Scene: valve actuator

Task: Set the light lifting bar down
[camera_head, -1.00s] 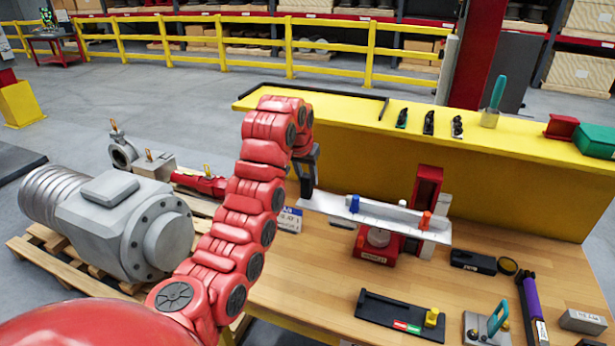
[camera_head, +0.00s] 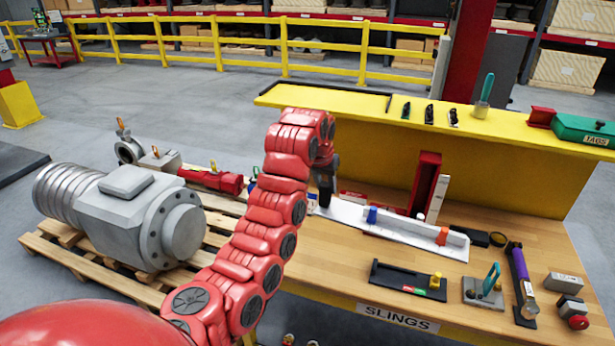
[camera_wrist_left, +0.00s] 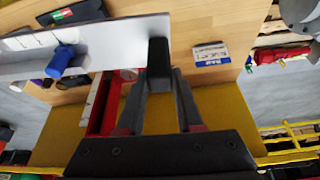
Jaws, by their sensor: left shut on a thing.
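The light lifting bar is a long pale metal bar (camera_head: 400,229) with a blue fitting and an orange fitting. It extends to the right from my left gripper (camera_head: 326,195), low over the wooden workbench (camera_head: 335,262). In the left wrist view, the bar (camera_wrist_left: 115,42) runs out to the left with its blue fitting (camera_wrist_left: 62,62) on it. The left gripper (camera_wrist_left: 158,65) is shut on the bar near its end. I cannot tell whether the bar's underside touches the bench. My right gripper is not in view.
A red upright bracket (camera_head: 426,185) stands behind the bar. A black tray (camera_head: 400,281), a teal-handled block (camera_head: 485,291) and a purple tool (camera_head: 518,268) lie in front and right. A yellow shelf (camera_head: 350,110) borders the back. A grey actuator (camera_head: 130,215) rests on a pallet at left.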

